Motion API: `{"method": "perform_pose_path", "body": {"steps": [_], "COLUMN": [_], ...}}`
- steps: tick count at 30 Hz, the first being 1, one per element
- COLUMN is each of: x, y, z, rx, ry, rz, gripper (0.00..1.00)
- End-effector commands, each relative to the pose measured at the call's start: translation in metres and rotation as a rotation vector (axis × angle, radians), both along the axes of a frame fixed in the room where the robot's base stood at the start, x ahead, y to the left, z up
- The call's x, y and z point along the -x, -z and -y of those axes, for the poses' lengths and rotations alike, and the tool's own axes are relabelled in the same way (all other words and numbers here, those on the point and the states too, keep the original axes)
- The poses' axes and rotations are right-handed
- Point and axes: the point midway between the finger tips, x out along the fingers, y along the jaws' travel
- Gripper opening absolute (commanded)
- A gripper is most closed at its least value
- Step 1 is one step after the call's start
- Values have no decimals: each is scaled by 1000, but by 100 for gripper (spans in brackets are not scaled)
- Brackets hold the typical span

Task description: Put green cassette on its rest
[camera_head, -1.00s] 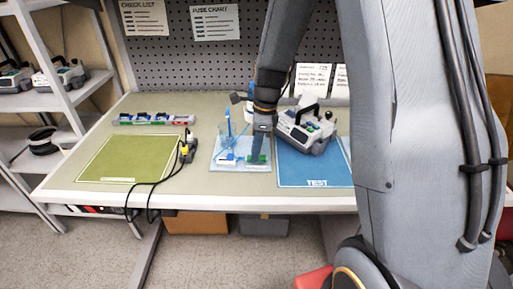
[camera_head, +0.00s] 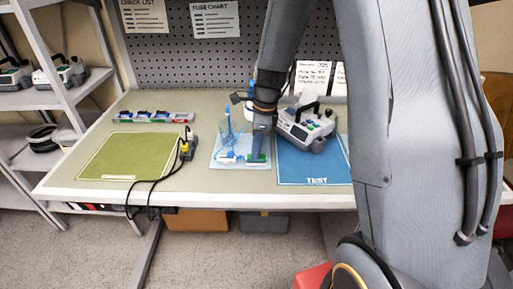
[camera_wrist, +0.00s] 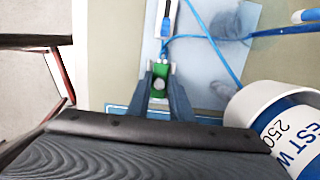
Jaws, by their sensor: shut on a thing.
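The green cassette (camera_wrist: 159,78) is between the two fingers of my gripper (camera_wrist: 159,92) in the wrist view, and the fingers are shut on it. In the head view my gripper (camera_head: 259,150) points down at the front right of the pale blue mat (camera_head: 221,163), with the green cassette (camera_head: 257,157) low between its tips. The cassette looks to be at or just above the mat; I cannot tell if it touches. A blue tube (camera_wrist: 213,42) lies beyond it. I cannot make out a rest for the cassette with certainty.
An infusion pump (camera_head: 306,128) stands on the blue TEST mat (camera_head: 312,170) to the right. A white bottle (camera_wrist: 270,115) is close to my gripper's right in the wrist view. A green mat (camera_head: 128,158) is empty at left, with a black cable (camera_head: 165,183) beside it.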

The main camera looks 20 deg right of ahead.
Motion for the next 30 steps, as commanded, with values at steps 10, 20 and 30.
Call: {"method": "perform_pose_path", "body": {"steps": [10,20,30], "x": [0,0,0], "y": [1,3,3], "z": [0,0,0], "rx": [0,0,0], "ry": [0,0,0], "rz": [0,1,0], "gripper": [0,0,41]}}
